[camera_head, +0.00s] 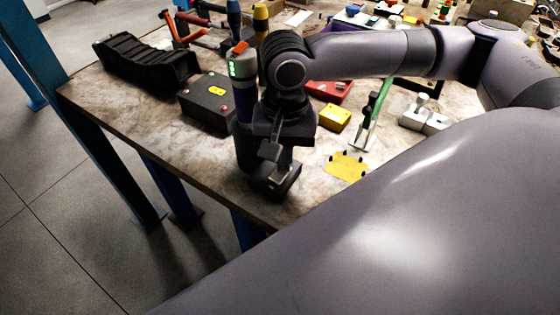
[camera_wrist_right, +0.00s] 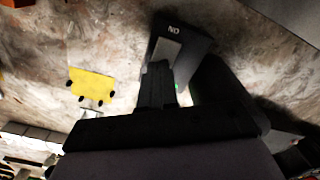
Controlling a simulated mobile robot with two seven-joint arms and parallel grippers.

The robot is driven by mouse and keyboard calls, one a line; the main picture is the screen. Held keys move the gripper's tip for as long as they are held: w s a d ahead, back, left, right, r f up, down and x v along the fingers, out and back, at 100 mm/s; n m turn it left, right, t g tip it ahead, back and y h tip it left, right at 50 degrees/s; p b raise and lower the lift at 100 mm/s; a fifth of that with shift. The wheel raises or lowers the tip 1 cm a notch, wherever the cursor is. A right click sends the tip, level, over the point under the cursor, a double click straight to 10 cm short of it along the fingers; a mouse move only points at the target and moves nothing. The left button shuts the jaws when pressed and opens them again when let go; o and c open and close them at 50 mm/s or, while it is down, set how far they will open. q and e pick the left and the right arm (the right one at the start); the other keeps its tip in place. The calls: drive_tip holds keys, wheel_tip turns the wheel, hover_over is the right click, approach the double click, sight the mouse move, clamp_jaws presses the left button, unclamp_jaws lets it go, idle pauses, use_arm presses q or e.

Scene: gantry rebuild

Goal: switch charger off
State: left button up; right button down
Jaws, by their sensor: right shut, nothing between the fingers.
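The charger appears to be a small dark box (camera_head: 288,186) near the table's front edge, partly hidden behind my right gripper (camera_head: 271,152). In the right wrist view the dark box (camera_wrist_right: 195,45) shows a grey switch plate and a white label that reads upside down as "ON". The right gripper (camera_wrist_right: 155,78) is shut and empty there, its fingertips overlapping the lower end of the switch plate. I cannot tell whether they touch it. A small green glow shows beside the fingers. The switch's position cannot be told. My left gripper is not in view.
A yellow plate with black pegs (camera_head: 347,166) lies right of the gripper. A black box with a yellow label (camera_head: 208,102) and a black ribbed tray (camera_head: 147,60) stand left. A yellow box (camera_head: 335,118) and a green-handled tool (camera_head: 373,112) lie behind. The table edge is close.

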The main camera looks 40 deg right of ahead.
drive_tip(key=shift+r+p, duration=1.35)
drive_tip(key=shift+p, duration=0.4)
wheel_tip(320, 180, up, 2)
drive_tip(key=shift+p, duration=0.85)
drive_tip(key=shift+r, duration=1.05)
